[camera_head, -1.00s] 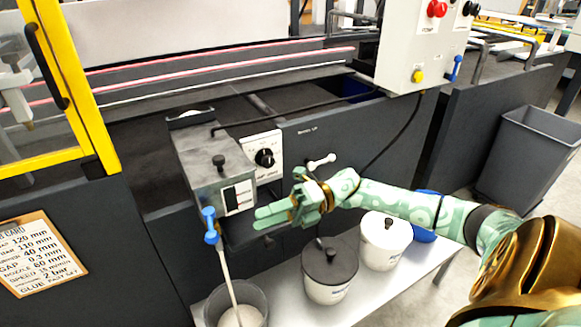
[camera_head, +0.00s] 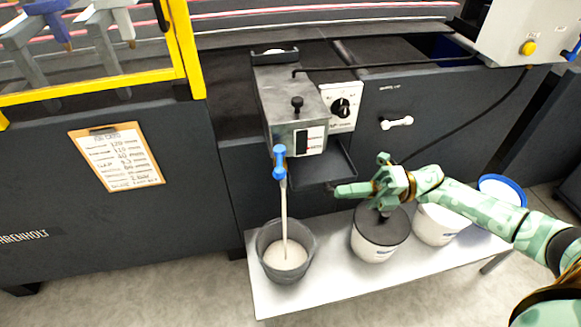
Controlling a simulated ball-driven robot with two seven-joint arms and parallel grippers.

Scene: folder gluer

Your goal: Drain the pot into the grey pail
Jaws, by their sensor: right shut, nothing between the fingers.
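The grey metal glue pot (camera_head: 284,92) sits on the machine front, with a black knob on top. Its blue-handled drain tap (camera_head: 279,163) is at its lower left. A cream stream (camera_head: 284,215) runs from the tap straight down into the grey pail (camera_head: 307,238). The pail stands upright on the low white bench and has a cream pool in its bottom. My right gripper (camera_head: 345,190) is shut and empty, to the right of the tap and slightly lower, apart from it. My left gripper is out of view.
A white tub with a black lid (camera_head: 379,238) and another white tub (camera_head: 436,225) stand on the bench (camera_head: 325,275) to the right of the pail. A dial box (camera_head: 342,106) adjoins the pot. A small dark tray (camera_head: 325,170) juts out below the pot.

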